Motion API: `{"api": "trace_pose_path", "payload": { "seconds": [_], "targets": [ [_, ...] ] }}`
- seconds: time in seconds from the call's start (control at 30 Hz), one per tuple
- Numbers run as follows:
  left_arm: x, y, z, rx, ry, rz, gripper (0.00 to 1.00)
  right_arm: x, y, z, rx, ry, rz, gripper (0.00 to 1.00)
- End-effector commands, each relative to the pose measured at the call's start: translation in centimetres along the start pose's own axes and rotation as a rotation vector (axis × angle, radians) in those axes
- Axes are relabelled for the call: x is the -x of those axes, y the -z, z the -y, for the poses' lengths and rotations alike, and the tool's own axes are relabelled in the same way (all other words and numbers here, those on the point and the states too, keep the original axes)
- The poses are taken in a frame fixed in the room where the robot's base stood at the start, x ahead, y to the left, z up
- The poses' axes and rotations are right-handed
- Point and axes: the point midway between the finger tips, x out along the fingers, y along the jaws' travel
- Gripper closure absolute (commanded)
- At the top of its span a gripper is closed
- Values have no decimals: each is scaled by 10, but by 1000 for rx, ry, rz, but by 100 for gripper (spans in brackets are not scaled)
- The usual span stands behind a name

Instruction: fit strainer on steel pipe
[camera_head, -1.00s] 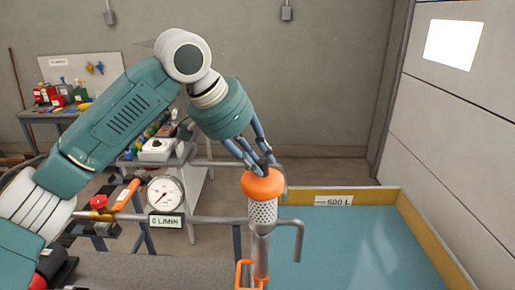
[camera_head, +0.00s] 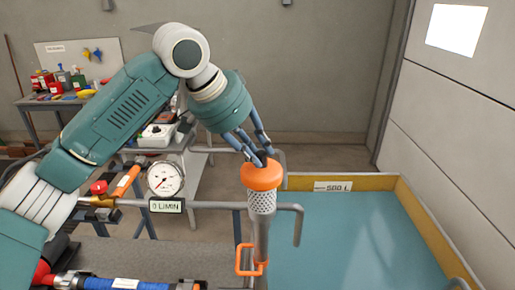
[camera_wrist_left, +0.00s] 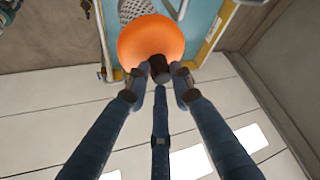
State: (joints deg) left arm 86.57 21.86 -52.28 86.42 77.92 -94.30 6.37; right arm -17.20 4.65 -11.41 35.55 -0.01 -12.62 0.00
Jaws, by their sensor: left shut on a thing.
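The strainer has an orange rounded top (camera_head: 262,173) and a perforated metal basket (camera_head: 261,200) below it. It is upright over the steel pipe (camera_head: 261,236), in line with it in the head view. The basket meets or overlaps the pipe's upper end; I cannot tell how far it is seated. My left gripper (camera_head: 262,156) comes down from the upper left and is shut on the strainer's top. In the left wrist view its fingers (camera_wrist_left: 160,74) close around a dark knob on the orange top (camera_wrist_left: 150,42). My right gripper is not in view.
An orange clamp (camera_head: 243,260) sits low on the pipe. A blue tank with a yellow rim (camera_head: 330,183) lies to the right. A gauge (camera_head: 165,179) and horizontal piping stand left. A blue hose (camera_head: 150,285) lies at lower left. A workbench (camera_head: 60,100) is behind.

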Motion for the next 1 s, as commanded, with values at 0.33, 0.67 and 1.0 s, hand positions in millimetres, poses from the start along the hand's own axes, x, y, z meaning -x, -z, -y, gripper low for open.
{"api": "trace_pose_path", "payload": {
  "seconds": [0.33, 0.67, 1.0],
  "targets": [
    [1, 0, 1, 0, 0, -1, 100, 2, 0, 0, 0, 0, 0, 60],
    [-3, -3, 0, 0, 0, -1, 100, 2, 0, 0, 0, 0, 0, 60],
    [-10, -7, 0, -1, -1, -1, 100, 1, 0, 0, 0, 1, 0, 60]
  ]
}}
